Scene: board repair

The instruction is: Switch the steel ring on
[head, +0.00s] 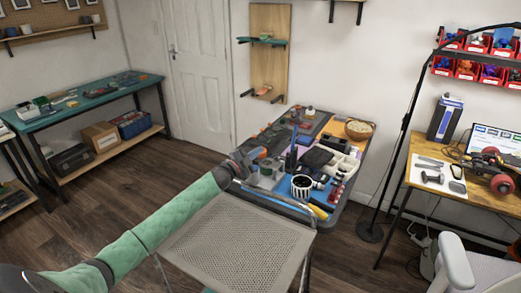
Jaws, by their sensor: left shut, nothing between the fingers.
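I cannot make out the steel ring for certain among the small items in the head view. My left gripper (255,157), at the end of a green-sleeved arm from the left, is over the left side of the crowded worktable (349,190). It is shut and empty. It covers part of the items behind it, and I cannot tell whether it touches any of them. My right gripper is not in view.
A black-and-white striped cup (302,187), a bowl (359,130) and many small tools crowd the worktable. A mesh chair (235,240) stands in front of it. A lamp pole (402,140) and a wooden desk (470,205) are at right.

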